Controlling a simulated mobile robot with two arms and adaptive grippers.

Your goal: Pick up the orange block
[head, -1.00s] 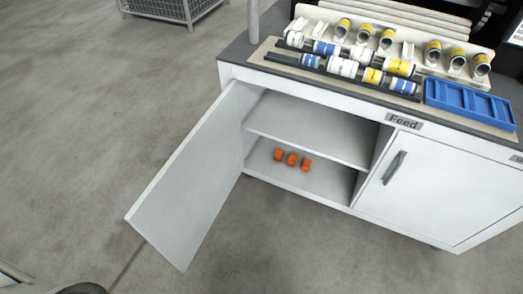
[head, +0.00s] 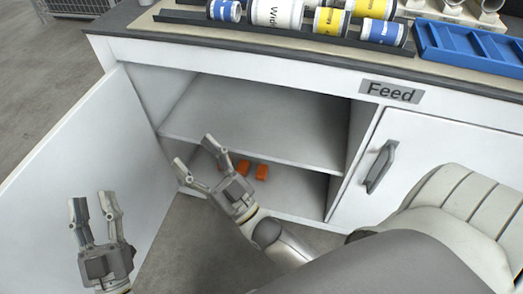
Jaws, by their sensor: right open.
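Three small orange blocks sit in a row on the lower shelf of the open cabinet. The right block (head: 262,172) and middle block (head: 243,168) show beside my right gripper; the left block (head: 223,157) is partly hidden behind a finger. My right gripper (head: 195,152) is open and empty, in front of the cabinet opening, its fingers pointing up and left in the head view. Whether it touches any block cannot be told. My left gripper (head: 92,200) is open and empty in front of the open door, fingers pointing up.
The cabinet door (head: 95,165) stands open on the left. A middle shelf (head: 250,135) lies above the blocks. The closed right door has a grey handle (head: 381,167). The countertop holds labelled rolls (head: 277,12) and a blue tray (head: 470,45).

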